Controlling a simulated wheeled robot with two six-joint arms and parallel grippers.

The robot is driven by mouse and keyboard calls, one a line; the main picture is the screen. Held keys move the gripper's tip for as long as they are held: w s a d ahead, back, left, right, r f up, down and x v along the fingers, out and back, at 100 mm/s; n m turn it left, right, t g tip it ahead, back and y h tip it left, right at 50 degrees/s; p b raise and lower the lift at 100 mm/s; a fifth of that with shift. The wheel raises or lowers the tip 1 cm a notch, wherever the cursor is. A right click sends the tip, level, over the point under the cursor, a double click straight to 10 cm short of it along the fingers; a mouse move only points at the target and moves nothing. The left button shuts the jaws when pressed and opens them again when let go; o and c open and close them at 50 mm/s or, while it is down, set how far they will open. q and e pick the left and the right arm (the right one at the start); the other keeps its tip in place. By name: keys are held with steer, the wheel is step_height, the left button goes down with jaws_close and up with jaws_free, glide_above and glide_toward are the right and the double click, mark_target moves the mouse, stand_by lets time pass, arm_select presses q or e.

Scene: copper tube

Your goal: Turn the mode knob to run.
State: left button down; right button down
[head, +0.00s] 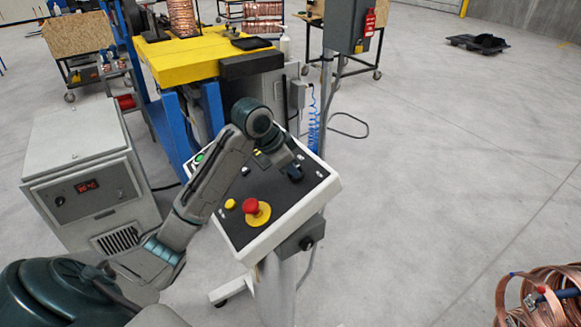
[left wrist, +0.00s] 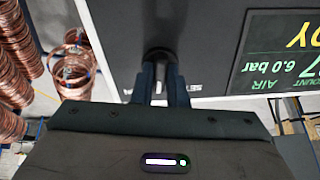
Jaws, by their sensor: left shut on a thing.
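The control panel (head: 237,222) is a tilted dark plate in a white frame on a stand, in the middle of the head view. The black mode knob (left wrist: 160,54) shows in the left wrist view, between the two fingertips. My left gripper (head: 293,171) reaches over the panel's right part; in the left wrist view its fingers (left wrist: 162,80) are shut on the knob. The knob's pointer direction cannot be told. Lettering beside it is upside down and partly hidden. My right gripper is in neither view.
A red emergency button (head: 250,205) on a yellow base, a yellow button (head: 230,204) and a green button (head: 199,158) sit on the panel. A grey cabinet (head: 85,165) stands left, a yellow-topped machine (head: 190,55) behind. Copper coils (head: 545,295) lie lower right. The right floor is mostly clear.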

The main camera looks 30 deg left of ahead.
arm_select(q)
steer(key=m, duration=0.5)
steer(key=shift+r, duration=0.1)
steer(key=shift+m, duration=1)
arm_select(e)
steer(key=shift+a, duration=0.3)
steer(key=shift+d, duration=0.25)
arm_select(q)
steer(key=c, duration=1.4)
jaws_free()
steer(key=shift+w, duration=0.1)
steer(key=shift+c, duration=0.2)
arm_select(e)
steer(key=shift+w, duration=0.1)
